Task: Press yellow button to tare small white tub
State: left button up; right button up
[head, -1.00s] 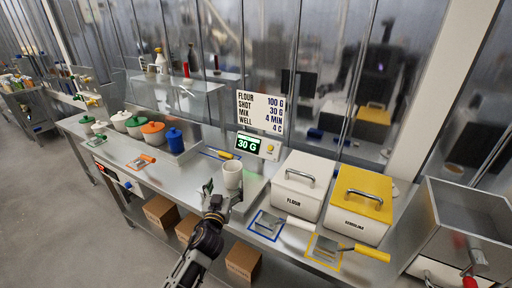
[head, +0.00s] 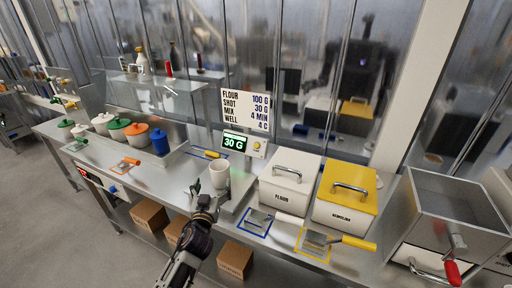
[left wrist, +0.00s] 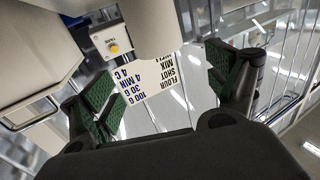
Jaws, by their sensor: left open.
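The small white tub (head: 219,174) stands upright on the scale's steel plate, and the green display (head: 234,142) behind it reads 30 G. The yellow button (head: 257,146) is on the scale's head, right of the display. It also shows in the left wrist view (left wrist: 114,48), under a TARE label. My left gripper (head: 210,194) is open just in front of the tub; I cannot tell whether it touches it. Its green-padded fingers (left wrist: 160,88) are spread wide in the left wrist view, with nothing between them. My right gripper is out of view.
A white flour bin (head: 290,170) and a yellow-lidded semolina bin (head: 345,192) stand right of the scale. Scoops lie on blue and yellow outlines before them. Lidded pots and a blue container (head: 159,141) stand to the left. A recipe sign (head: 245,109) is behind the scale.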

pick_arm(q)
grip_shut()
dwell(0.4)
dwell(1.2)
